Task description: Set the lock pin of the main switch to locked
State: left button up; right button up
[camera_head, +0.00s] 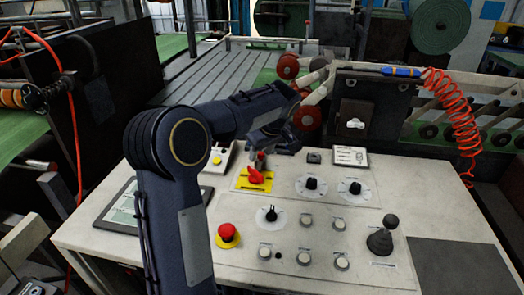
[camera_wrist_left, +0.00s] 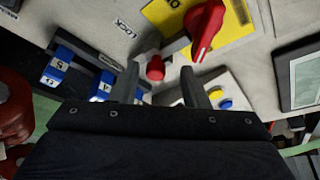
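The main switch has a red rotary handle (camera_head: 256,176) on a yellow plate (camera_head: 241,184); the handle also shows at the top of the left wrist view (camera_wrist_left: 205,26). The lock pin, a small red knob (camera_wrist_left: 155,68), stands just beyond the plate's edge, near a LOCK label (camera_wrist_left: 125,28). My left gripper (camera_wrist_left: 159,66) is open, its two dark fingers spread to either side of the pin with gaps visible. In the head view my left gripper (camera_head: 268,150) hangs over the back of the panel, behind the handle. My right gripper is not in view.
The panel (camera_head: 320,222) carries black dials, several grey buttons, a red emergency button (camera_head: 227,233) and a black joystick (camera_head: 380,240). Blue numbered wheels (camera_wrist_left: 58,65) sit beside my left fingers. A coiled red hose (camera_head: 455,115) hangs at right.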

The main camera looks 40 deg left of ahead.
pick_arm(q)
jog(key=shift+w, duration=0.1)
jog(key=shift+d+r, duration=0.15)
jog(key=shift+r, duration=0.3)
jog(key=v, duration=0.6)
jog(key=shift+d+r, duration=0.25)
jog(key=shift+r, duration=0.05)
